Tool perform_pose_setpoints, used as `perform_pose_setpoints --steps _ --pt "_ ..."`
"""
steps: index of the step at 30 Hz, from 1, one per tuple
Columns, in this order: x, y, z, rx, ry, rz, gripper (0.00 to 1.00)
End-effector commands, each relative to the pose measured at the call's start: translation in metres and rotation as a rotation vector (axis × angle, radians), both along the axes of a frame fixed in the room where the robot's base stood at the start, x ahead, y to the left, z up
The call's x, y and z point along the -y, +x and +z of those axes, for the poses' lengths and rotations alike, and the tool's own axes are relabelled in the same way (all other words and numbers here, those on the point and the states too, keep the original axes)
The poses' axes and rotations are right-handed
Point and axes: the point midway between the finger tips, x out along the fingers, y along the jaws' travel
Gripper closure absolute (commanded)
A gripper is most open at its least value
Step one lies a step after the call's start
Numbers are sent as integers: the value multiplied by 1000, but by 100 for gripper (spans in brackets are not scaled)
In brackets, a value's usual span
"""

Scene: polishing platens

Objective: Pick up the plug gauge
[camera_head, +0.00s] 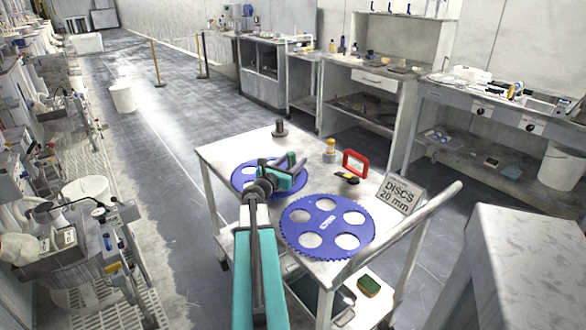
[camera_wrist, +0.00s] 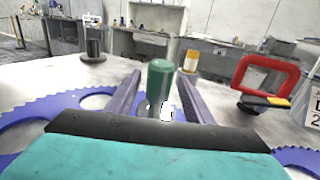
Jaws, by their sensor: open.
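The plug gauge appears to be the upright green-topped cylinder (camera_wrist: 160,80) with a shiny metal lower part, in the middle of the wrist view. It stands over a blue toothed disc with holes (camera_wrist: 84,101). My gripper (camera_wrist: 158,92) is open, with one dark finger on each side of the cylinder and visible gaps between. The cylinder's foot is partly hidden by my gripper's body. In the head view my gripper (camera_head: 284,163) is over the far-left blue disc (camera_head: 242,182), and the cylinder is hard to tell from my gripper there.
A cart rail (camera_head: 413,226) runs along the right.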

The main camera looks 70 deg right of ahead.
Motion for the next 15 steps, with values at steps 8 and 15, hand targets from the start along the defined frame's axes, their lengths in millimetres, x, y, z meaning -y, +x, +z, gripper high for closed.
perform_pose_setpoints --steps 8,15 --pt "0 0 0 0 0 0 52" --pt "0 0 0 0 0 -1 80"
